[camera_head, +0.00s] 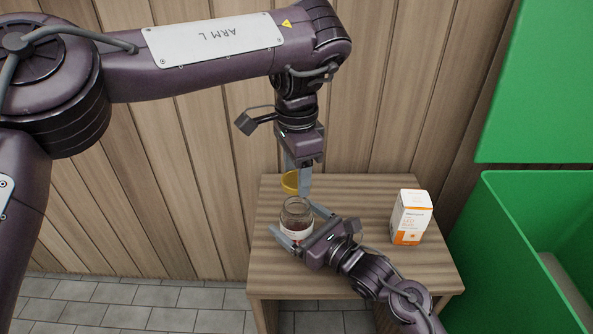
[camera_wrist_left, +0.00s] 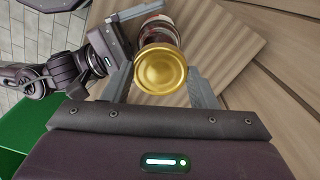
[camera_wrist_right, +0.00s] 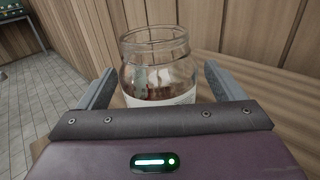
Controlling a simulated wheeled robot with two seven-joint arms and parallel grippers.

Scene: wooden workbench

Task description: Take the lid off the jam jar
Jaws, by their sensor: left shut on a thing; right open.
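The glass jam jar (camera_head: 296,214) stands upright and open-topped on the small wooden table, with dark contents and a pale label. It also shows in the right wrist view (camera_wrist_right: 157,68) and partly behind the lid in the left wrist view (camera_wrist_left: 158,32). The gold lid (camera_head: 290,182) is off the jar, held above and behind it; the left wrist view shows its round top (camera_wrist_left: 160,70). My left gripper (camera_head: 299,184) points down and is shut on the lid. My right gripper (camera_head: 297,226) is open, its fingers on either side of the jar.
A white and orange box (camera_head: 411,217) stands on the right of the wooden table (camera_head: 350,190). A green bin (camera_head: 497,240) is beyond the table's right edge, with a green panel (camera_head: 545,85) above it. A plank wall (camera_head: 400,90) rises behind. The table's back middle is clear.

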